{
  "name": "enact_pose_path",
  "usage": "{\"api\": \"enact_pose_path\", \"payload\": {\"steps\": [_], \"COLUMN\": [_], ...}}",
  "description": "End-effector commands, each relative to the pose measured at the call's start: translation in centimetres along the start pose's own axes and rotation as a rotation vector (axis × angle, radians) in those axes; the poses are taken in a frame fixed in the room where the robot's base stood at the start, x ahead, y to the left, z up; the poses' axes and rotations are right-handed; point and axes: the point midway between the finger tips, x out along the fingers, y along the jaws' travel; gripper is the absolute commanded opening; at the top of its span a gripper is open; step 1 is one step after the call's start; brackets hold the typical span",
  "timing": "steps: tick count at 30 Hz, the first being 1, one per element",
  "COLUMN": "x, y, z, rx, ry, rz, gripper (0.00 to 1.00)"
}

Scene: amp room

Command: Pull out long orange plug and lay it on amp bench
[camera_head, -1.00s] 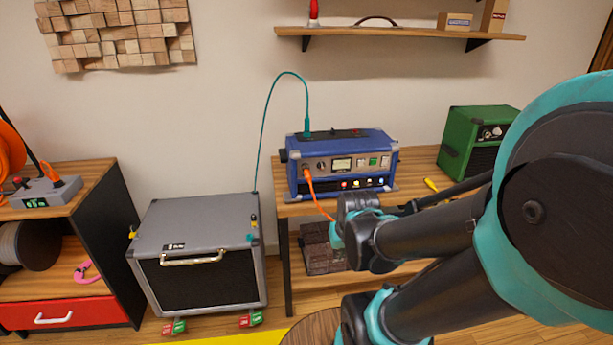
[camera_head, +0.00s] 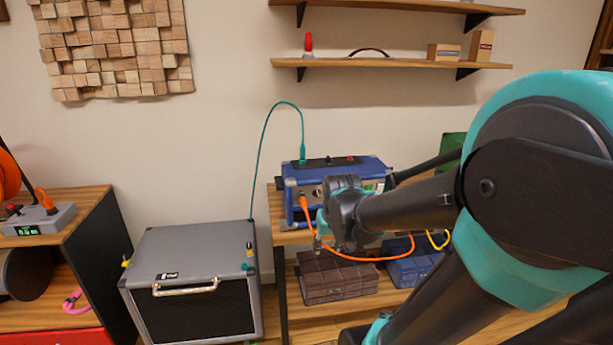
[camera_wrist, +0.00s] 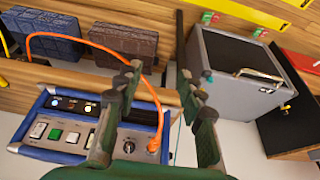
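The orange plug (camera_head: 304,201) sits in the front left of the blue amp head (camera_head: 292,210), with its orange cable (camera_head: 372,260) drooping right below the bench top. In the wrist view the plug (camera_wrist: 155,143) stands in the amp's front panel, beside a knob and switches, and its cable arches up and left. My gripper (camera_wrist: 158,82) is open, its two green-padded fingers apart, and the plug shows between them. I cannot tell how far the fingers are from it. In the head view my wrist covers part of the amp front. The wooden amp bench (camera_head: 288,238) carries the amp.
A teal cable (camera_head: 265,145) loops from the amp's top to behind the grey speaker cabinet (camera_head: 190,250) at left. A brown case (camera_head: 335,278) and a blue case (camera_head: 412,268) lie on the bench's lower shelf. A green amp (camera_head: 453,147) is mostly hidden by my arm.

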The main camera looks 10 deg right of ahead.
Motion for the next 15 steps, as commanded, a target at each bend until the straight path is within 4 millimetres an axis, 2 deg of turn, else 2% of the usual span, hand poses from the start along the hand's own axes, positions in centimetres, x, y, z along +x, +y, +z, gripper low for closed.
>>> {"api": "enact_pose_path", "payload": {"steps": [1,3,6,10,12,15], "x": [-1.3,-3.2,-6.0,-9.0,-10.1,-11.0], "y": [-0.4,-0.9,-1.7,-2.6,-3.0,-3.2], "z": [-3.6,-8.1,-13.6,-18.7,-20.4,-21.8], "rx": [-0.003,-0.004,-0.006,-0.008,-0.008,-0.009], "ry": [0.002,0.005,0.009,0.013,0.014,0.015], "rz": [-0.001,-0.001,-0.001,-0.001,-0.001,-0.001], "gripper": [0.43,0.43,0.43,0.43,0.43,0.43]}}
